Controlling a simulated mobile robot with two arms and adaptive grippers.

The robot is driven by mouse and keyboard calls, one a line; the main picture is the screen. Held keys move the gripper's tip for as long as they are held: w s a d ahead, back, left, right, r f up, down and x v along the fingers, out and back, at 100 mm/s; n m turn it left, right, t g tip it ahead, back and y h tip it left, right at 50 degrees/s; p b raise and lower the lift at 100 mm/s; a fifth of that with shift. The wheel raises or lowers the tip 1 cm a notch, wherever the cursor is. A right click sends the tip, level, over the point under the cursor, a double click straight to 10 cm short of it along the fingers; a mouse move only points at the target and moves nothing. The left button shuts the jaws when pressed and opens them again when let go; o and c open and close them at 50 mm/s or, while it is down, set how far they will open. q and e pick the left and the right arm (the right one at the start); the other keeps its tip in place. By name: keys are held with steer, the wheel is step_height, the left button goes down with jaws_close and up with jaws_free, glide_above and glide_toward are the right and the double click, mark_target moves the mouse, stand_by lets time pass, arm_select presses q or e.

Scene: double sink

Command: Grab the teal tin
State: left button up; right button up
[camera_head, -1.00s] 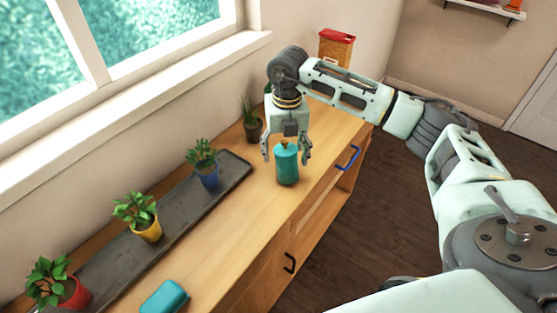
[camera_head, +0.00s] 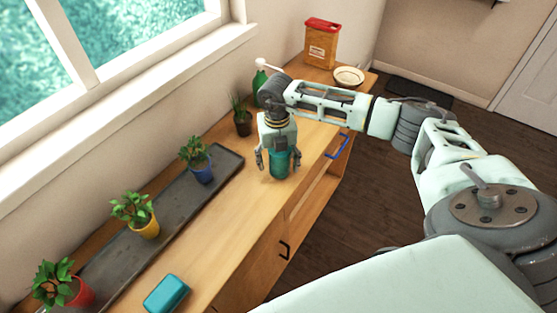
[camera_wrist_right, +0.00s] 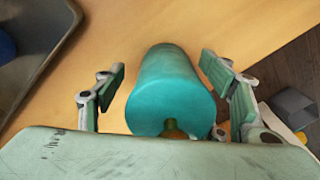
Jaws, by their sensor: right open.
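The teal tin (camera_head: 279,165) stands upright on the wooden counter, near its front edge. My right gripper (camera_head: 277,167) is lowered over it from above, open, with one finger on either side. In the right wrist view the tin (camera_wrist_right: 172,90) lies between the two finger pads (camera_wrist_right: 168,82), with a visible gap on each side. A small brass-coloured knob shows at the tin's top. The tin's upper part is hidden by the gripper in the head view. My left gripper is not in view.
A dark tray (camera_head: 157,225) holds potted plants along the window side. A teal box-like item (camera_head: 166,294) lies at the near end. A green bottle (camera_head: 259,82), a red-lidded container (camera_head: 320,45) and a pale bowl (camera_head: 349,76) stand at the far end.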

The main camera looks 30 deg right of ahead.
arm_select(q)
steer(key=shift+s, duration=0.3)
arm_select(e)
steer(key=c, duration=1.3)
